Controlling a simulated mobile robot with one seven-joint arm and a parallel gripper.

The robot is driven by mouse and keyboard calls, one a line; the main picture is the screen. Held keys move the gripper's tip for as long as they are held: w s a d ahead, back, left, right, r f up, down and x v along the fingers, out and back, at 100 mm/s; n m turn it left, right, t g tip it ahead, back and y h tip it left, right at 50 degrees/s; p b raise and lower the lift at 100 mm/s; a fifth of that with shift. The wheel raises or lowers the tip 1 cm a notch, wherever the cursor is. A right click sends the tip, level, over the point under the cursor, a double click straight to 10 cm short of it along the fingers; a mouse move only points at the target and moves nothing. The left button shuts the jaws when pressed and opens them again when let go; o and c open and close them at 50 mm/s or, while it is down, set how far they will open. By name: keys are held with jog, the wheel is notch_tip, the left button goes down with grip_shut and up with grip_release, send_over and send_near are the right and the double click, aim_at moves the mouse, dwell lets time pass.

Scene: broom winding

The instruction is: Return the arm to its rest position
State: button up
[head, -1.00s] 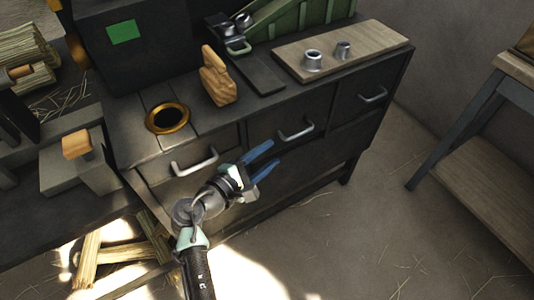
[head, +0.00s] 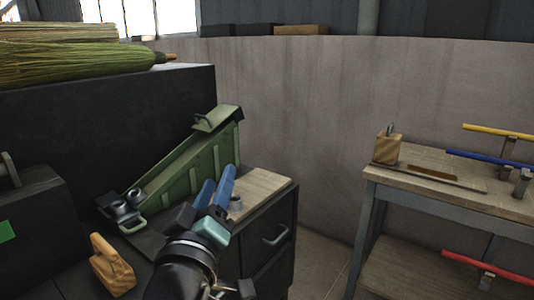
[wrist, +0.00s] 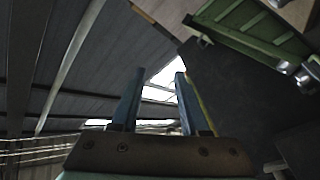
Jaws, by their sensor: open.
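My gripper (head: 214,190) shows in the head view at the lower middle, with its two blue fingers apart and pointing up and slightly right. Nothing is between the fingers. It is raised in front of the dark cabinet (head: 284,225), and in the picture it overlaps the wooden board (head: 262,187) on top. In the wrist view my gripper (wrist: 155,100) is also open and empty, with the roof and bright windows behind it.
A green ramp-like device (head: 190,170) and a wooden piece (head: 111,265) are on the cabinet top. Brooms (head: 80,62) lie on a dark box at left. A wooden table (head: 440,178) with coloured rods stands at right. Open floor (head: 322,255) lies between.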

jog(key=s+d+r+m+t+y+p, duration=0.1)
jog(key=s+d+r+m+t, duration=0.3)
jog(key=s+r, duration=0.7)
jog(key=s+d+r+m+t+p, duration=0.1)
jog(key=s+d+r+m+t, duration=0.45)
jog(key=r, duration=0.95)
notch_tip(320, 180, up, 22)
jog(key=a+n+g+p, duration=0.1)
jog(key=n+p, duration=0.1)
jog(key=p, duration=2)
jog(key=shift+s+a+g+p, duration=0.35)
jog(key=shift+a, duration=0.05)
jog(key=shift+r+n, duration=0.1)
jog(key=shift+n, duration=0.15)
